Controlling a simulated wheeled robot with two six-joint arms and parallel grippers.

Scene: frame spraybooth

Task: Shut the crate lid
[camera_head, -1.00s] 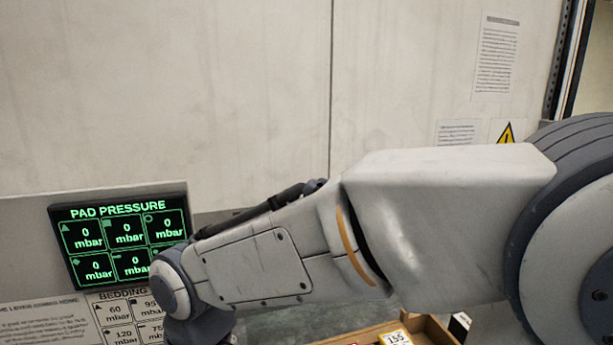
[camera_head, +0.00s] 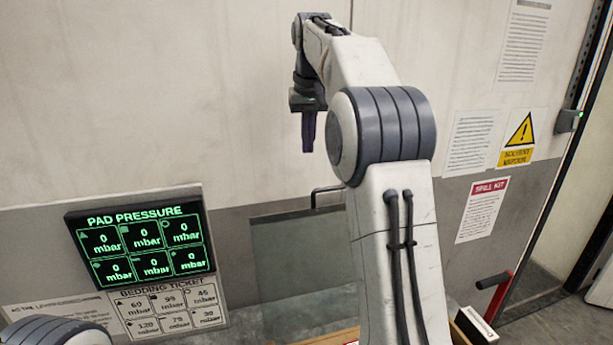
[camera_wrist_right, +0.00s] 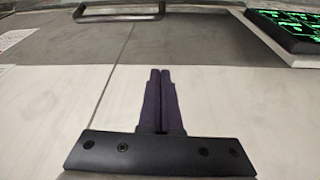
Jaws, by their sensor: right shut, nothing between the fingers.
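My right gripper (camera_head: 308,148) is shut and empty, its dark purple fingers pointing down in front of the pale wall. In the right wrist view its fingertips (camera_wrist_right: 160,72) lie together. Below it in the head view stands a grey, glassy upright panel (camera_head: 285,265), partly behind my right arm; I cannot tell if it is the crate lid. A dark bar handle (camera_head: 328,188) shows at the panel's top edge, apart from the gripper, and also in the right wrist view (camera_wrist_right: 118,17). A wooden edge (camera_head: 462,335), perhaps the crate's, shows at the bottom. My left gripper is out of view.
A pad pressure display (camera_head: 140,240) stands at the left above a bedding ticket (camera_head: 170,308). A red-handled lever (camera_head: 497,285) and a black-and-white box (camera_head: 478,323) are at the lower right. Warning papers hang on the wall. Free space surrounds the gripper.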

